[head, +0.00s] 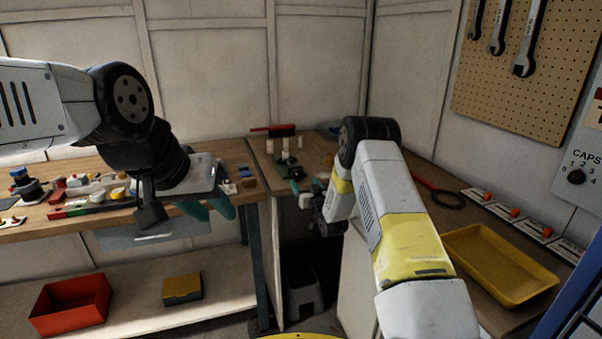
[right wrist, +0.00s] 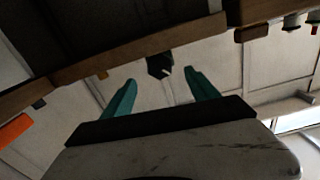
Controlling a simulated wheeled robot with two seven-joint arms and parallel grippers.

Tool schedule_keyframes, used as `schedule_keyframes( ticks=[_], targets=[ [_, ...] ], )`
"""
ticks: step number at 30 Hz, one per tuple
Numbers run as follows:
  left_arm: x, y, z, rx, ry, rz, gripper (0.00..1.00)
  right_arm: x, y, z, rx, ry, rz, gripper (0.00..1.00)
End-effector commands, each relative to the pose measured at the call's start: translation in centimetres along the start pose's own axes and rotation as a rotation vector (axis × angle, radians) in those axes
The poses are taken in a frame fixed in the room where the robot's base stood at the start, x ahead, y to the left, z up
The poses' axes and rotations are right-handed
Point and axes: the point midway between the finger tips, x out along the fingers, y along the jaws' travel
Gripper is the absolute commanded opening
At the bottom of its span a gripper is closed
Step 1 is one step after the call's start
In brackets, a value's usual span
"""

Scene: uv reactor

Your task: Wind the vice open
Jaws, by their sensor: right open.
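I cannot clearly pick out the vice or its handle in the head view; my right arm covers part of the corner bench. In the right wrist view, a small dark block (right wrist: 160,66) shows at a wooden edge, beyond and between my right fingertips. I cannot tell whether it is part of the vice. My right gripper (right wrist: 160,78) is open, its teal fingers spread with nothing between them. In the head view, it is mostly hidden near the corner bench's front edge. My left gripper (head: 208,211) hangs in front of the left bench, its teal fingers apart and empty.
The left bench (head: 240,160) carries several small parts. A red bin (head: 70,304) and a yellow-topped box (head: 182,289) sit on its lower shelf. A yellow tray (head: 500,262) lies on the right bench. Wrenches (head: 528,40) hang on the pegboard (head: 565,60).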

Motion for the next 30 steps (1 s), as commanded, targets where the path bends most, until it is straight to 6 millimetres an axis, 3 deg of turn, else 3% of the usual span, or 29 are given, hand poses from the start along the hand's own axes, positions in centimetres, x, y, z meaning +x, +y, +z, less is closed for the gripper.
schedule_keyframes(
  ticks=[15,28,30],
  targets=[
    [0.0,0.0,0.0,0.0,0.0,0.0,0.36,6.7,0.0,0.1,-0.001,0.005,-0.001,0.69],
    [0.0,0.0,0.0,0.0,0.0,0.0,0.36,7.7,0.0,0.0,0.0,0.003,-0.001,0.69],
    [0.0,0.0,0.0,0.0,0.0,0.0,0.36,7.7,0.0,0.0,0.0,0.003,-0.001,0.57]
  ],
)
